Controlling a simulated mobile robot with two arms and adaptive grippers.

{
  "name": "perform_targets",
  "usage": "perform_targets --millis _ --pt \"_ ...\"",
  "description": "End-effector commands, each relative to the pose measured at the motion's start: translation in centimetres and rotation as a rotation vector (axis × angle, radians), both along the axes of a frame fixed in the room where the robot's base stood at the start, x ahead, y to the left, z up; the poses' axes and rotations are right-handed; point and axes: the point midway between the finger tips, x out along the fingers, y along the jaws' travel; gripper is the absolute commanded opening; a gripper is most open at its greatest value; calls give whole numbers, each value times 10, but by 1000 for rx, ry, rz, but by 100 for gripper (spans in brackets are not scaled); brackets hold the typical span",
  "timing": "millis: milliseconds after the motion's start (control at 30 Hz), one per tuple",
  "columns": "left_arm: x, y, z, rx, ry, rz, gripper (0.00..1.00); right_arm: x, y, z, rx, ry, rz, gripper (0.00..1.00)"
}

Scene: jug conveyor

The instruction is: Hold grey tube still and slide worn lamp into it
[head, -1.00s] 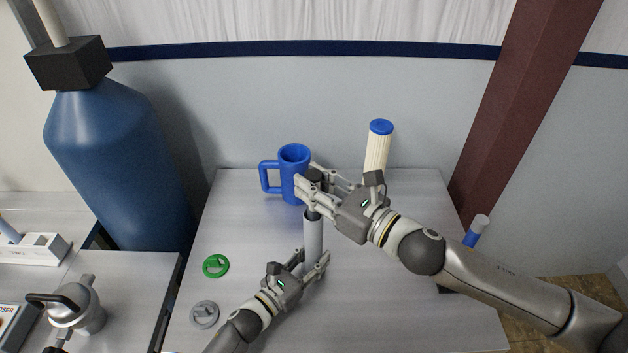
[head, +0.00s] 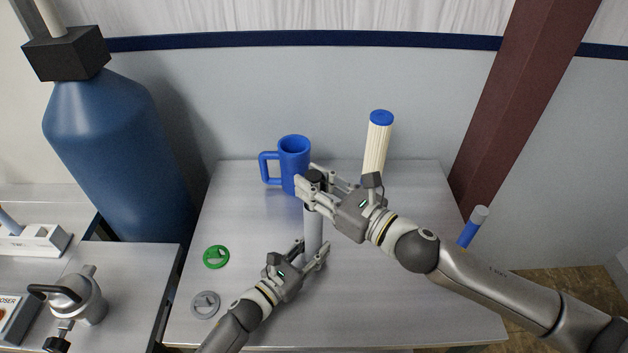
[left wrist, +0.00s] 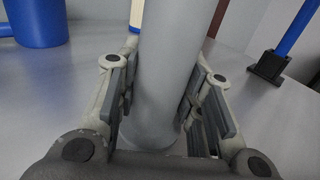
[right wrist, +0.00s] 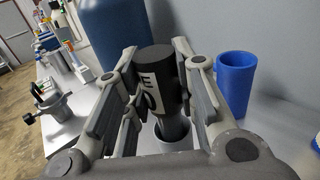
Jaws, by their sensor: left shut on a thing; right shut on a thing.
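The grey tube (head: 313,234) stands upright on the table, and it fills the middle of the left wrist view (left wrist: 168,70). My left gripper (head: 312,262) is shut around its lower part. The worn lamp, with a black cap (head: 315,177), is held upright by my right gripper (head: 318,192) at the tube's top. In the right wrist view the lamp's dark body (right wrist: 157,85) sits between the fingers, and its lower end is inside the open mouth of the tube (right wrist: 176,140). How deep it reaches is hidden by the tube wall.
A blue mug (head: 294,160) stands just behind the grippers. A cream cylinder with a blue cap (head: 376,145) stands behind right. A green disc (head: 216,257) and a grey disc (head: 205,305) lie on the table's left. A blue-and-grey stick (head: 472,228) is at right.

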Motion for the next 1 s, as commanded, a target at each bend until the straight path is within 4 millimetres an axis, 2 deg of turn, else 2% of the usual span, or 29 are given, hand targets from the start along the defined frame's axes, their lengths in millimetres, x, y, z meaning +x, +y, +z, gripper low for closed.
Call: perform_targets --millis 33,767,800,967,1000 --pt "-2 2 -8 9 12 2 0 0 0 -2 1 1 0 0" --pt "-2 2 -7 9 12 2 0 0 0 -20 1 1 -1 0" --pt "-2 2 -7 9 12 2 0 0 0 -19 1 0 -1 30" --pt "-2 2 -7 9 12 2 0 0 0 -19 0 0 -1 50" --pt "-2 2 -7 9 12 2 0 0 0 -19 0 0 -1 51"
